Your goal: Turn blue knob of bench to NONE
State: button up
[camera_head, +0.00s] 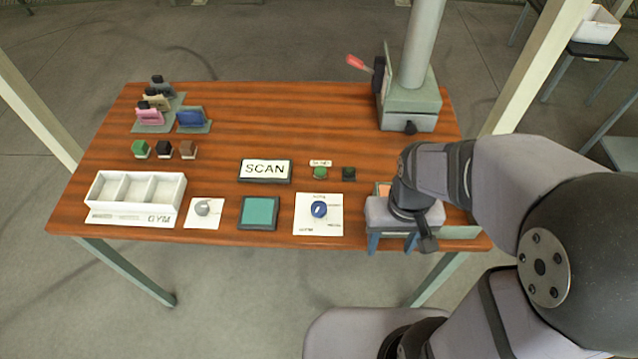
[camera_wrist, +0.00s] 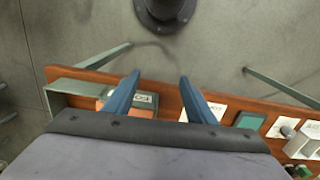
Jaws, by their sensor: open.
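The blue knob (camera_head: 319,209) sits on a white label card (camera_head: 306,226) near the front edge of the wooden bench (camera_head: 225,112). A pale mark shows on the knob; words around it are too small to read surely. My gripper (camera_head: 392,243) is open over the bench's front right, to the right of the knob and apart from it. In the wrist view its two blue fingers (camera_wrist: 160,97) are spread with nothing between them. There the card (camera_wrist: 208,107) shows partly behind the right finger, and the knob is not clearly seen.
Left of the card are a teal pad (camera_head: 260,213), a grey knob (camera_head: 203,208) and a white divided tray (camera_head: 136,190). A SCAN sign (camera_head: 265,170) and green and black buttons (camera_head: 320,173) lie behind. A grey-green post machine (camera_head: 410,100) stands at back right. The bench middle is clear.

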notch_tip(320, 180, up, 4)
jog(key=w+a+p, duration=0.2)
jog(key=w, duration=0.1)
jog(key=m+b, duration=0.8)
jog(key=m, duration=0.3)
send_near(319, 207)
jog(key=shift+s+d+f, duration=0.45)
jog(key=shift+d+f, duration=0.05)
jog(key=shift+w+a+r+m, duration=0.1)
jog(key=shift+w+a+m, duration=0.15)
jog(key=shift+m, duration=0.35)
jog(key=shift+w+a+m, duration=0.15)
jog(key=shift+a+m, duration=0.15)
jog(key=shift+m, duration=0.3)
jog(key=shift+f+p, duration=0.6)
jog(key=shift+f, duration=3.05)
jog(key=shift+c, duration=0.5)
jog(key=c, duration=0.9)
